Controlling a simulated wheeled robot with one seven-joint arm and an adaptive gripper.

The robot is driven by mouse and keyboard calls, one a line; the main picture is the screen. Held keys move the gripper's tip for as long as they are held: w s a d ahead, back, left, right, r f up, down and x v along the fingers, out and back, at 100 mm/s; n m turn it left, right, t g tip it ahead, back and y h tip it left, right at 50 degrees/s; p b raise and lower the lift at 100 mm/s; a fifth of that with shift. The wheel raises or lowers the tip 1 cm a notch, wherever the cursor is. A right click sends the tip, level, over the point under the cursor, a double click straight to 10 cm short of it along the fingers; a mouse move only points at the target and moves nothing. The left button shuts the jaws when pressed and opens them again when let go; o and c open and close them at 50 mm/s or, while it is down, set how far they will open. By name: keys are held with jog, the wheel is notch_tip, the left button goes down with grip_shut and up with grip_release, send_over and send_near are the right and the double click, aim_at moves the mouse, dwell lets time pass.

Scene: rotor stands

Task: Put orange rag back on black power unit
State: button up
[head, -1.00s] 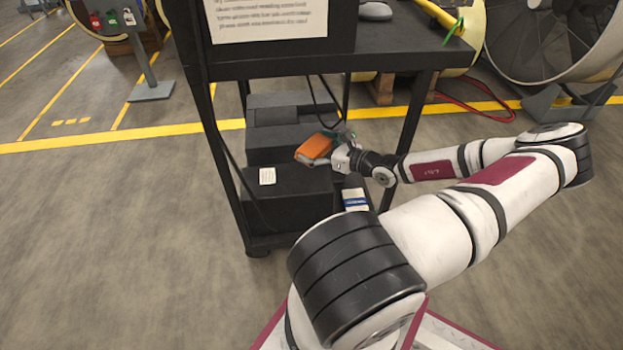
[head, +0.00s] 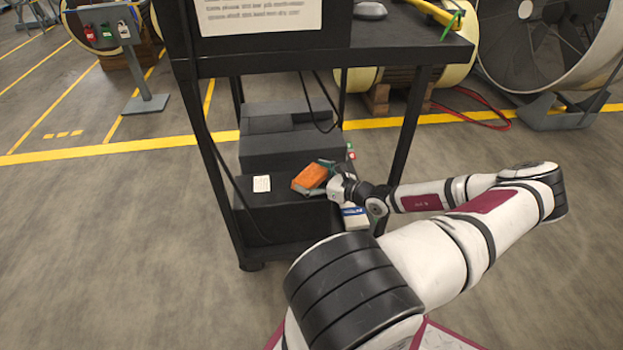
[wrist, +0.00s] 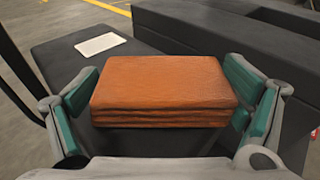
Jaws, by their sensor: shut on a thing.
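The orange rag (head: 309,177) is a folded block with several layers, and it also shows in the wrist view (wrist: 165,88). My gripper (head: 318,180) is shut on it, with a green-padded finger at each side in the wrist view (wrist: 162,105). The rag is at the top of the front black power unit (head: 277,222), to the right of its white label (head: 262,184). In the wrist view the unit's black top (wrist: 62,50) shows behind and beside the rag. I cannot tell whether the rag's underside touches it.
The unit stands on the lower shelf of a black cart. Its legs (head: 408,130) and upper shelf (head: 405,50) enclose the space. A stepped black unit (head: 290,140) stands behind. A blue-and-white box (head: 356,214) is right, below my gripper. A black cable hangs behind.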

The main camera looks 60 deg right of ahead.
jog(key=o, duration=0.9)
jog(key=shift+f, duration=0.1)
jog(key=shift+o, duration=0.2)
jog(key=shift+s+r, duration=0.2)
jog(key=shift+s, duration=0.05)
jog(key=d+p+v, duration=0.1)
jog(key=p+v, duration=0.3)
jog(key=v, duration=0.7)
jog(key=shift+s+a, duration=0.25)
jog(key=shift+a, duration=0.2)
jog(key=shift+r, duration=0.1)
